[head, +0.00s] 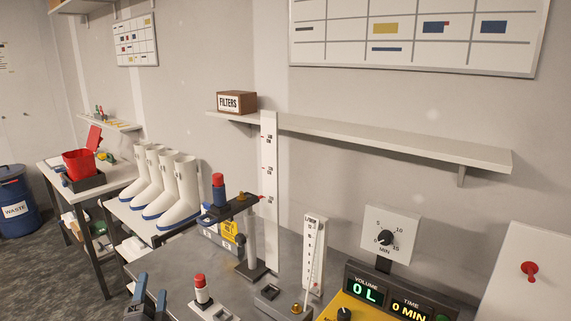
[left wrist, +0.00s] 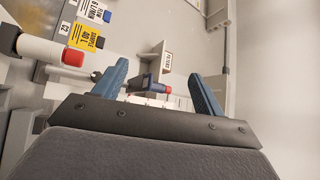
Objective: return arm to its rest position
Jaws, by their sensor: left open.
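My left gripper (head: 150,297) is low in the head view, left of the bench's near part. Its two blue fingers are spread and nothing is between them. It also shows in the left wrist view (left wrist: 160,90), with the fingers apart and empty. A stand with a dark arm holding a blue and red-capped piece (head: 218,188) is farther back. A white cylinder with a red cap (head: 201,290) stands upright right of my left gripper, apart from it. My right gripper is not in view.
The grey bench (head: 185,262) also holds a white flow gauge (head: 313,255), a tall ruler (head: 269,190) and a yellow control box with a display reading 0 L (head: 367,295). A wall shelf (head: 400,142) carries a filters box (head: 236,102). White boots (head: 178,200) stand on a side bench.

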